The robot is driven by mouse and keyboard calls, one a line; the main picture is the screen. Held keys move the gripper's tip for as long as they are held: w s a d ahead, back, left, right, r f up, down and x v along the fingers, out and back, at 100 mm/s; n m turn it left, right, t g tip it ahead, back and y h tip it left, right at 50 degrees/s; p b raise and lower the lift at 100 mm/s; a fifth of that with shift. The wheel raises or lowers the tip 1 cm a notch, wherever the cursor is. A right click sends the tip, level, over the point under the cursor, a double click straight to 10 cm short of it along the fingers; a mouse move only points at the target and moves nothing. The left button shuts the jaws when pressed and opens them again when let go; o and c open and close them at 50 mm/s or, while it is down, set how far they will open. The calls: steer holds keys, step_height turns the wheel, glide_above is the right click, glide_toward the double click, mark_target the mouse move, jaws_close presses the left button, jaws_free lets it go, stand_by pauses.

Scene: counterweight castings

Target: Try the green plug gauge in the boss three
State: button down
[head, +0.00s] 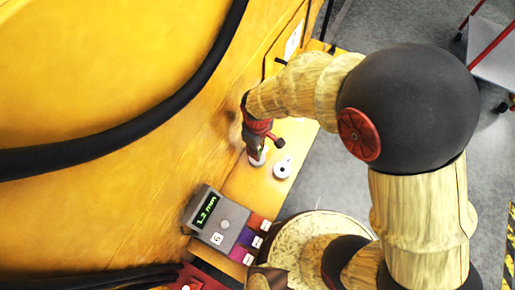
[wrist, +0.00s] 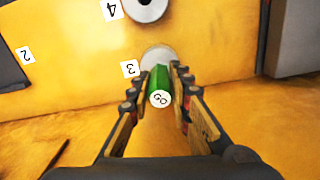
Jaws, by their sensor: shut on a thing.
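In the wrist view my gripper (wrist: 163,80) is shut on the green plug gauge (wrist: 160,83), with a finger on each side. The gauge's white end, marked "GO", faces the camera. Its far end overlaps boss three (wrist: 152,53), a pale round boss beside the label "3" (wrist: 130,68). The gauge and fingers hide the bore, so I cannot tell whether the tip is inside it. In the head view my gripper (head: 257,143) points down at a pale boss on the yellow ledge; the green of the gauge is hardly visible there.
Boss four (wrist: 146,6), with a dark bore, stands beyond boss three. A grey box (head: 222,216) reads "1.2 mm", with coloured labelled blocks (head: 249,239) beside it. A large yellow wall (head: 120,90) with a thick black hose (head: 150,120) rises at left. Grey floor lies right.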

steer(key=shift+f+b, duration=0.35)
steer(key=shift+f, duration=0.2)
stand_by(0.5)
stand_by(0.7)
steer(key=c, duration=1.6)
jaws_free()
steer(key=shift+o, duration=0.2)
step_height(320, 180, up, 12)
steer(key=shift+r, duration=0.1)
step_height(320, 180, up, 12)
steer(key=p, duration=0.9)
